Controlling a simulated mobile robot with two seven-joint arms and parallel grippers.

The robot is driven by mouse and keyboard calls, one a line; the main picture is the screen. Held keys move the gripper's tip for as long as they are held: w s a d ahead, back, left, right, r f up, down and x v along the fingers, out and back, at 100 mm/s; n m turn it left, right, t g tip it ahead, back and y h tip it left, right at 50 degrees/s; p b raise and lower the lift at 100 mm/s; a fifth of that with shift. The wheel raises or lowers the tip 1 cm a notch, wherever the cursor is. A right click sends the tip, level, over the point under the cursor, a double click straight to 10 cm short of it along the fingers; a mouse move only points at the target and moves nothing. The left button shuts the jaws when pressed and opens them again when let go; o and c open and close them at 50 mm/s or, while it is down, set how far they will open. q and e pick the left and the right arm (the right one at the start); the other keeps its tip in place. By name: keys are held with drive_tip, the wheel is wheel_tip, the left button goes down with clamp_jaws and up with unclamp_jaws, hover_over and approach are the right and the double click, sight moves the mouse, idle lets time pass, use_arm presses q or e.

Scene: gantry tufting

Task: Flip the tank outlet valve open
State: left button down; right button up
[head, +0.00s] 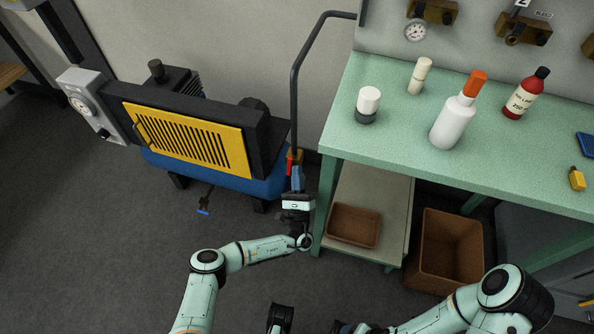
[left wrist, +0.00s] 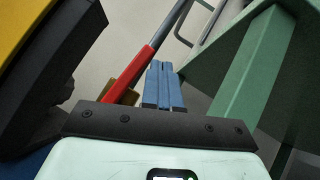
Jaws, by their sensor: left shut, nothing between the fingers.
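The tank outlet valve (head: 289,162) is at the right end of the blue tank, with a red lever. In the left wrist view its straight red lever (left wrist: 128,74) slants up to the right from a brass-coloured body (left wrist: 122,96), which is partly hidden behind my gripper. My left gripper (head: 297,170) is beside the valve, on its right in the head view. Its blue fingers (left wrist: 162,75) are together and empty, close to the lever; I cannot tell whether they touch it.
The compressor's yellow guard (head: 190,135) and blue tank (head: 165,163) stand left. A small blue-handled piece (head: 204,208) sits below the tank. The green workbench (head: 440,165) and its leg are close on the right. A grey pipe (head: 295,100) rises behind the valve.

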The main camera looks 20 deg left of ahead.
use_arm(q)
drive_tip(key=v, duration=1.2)
drive_tip(key=shift+y, duration=0.3)
drive_tip(key=shift+d+f, duration=0.1)
drive_tip(key=shift+d, duration=0.05)
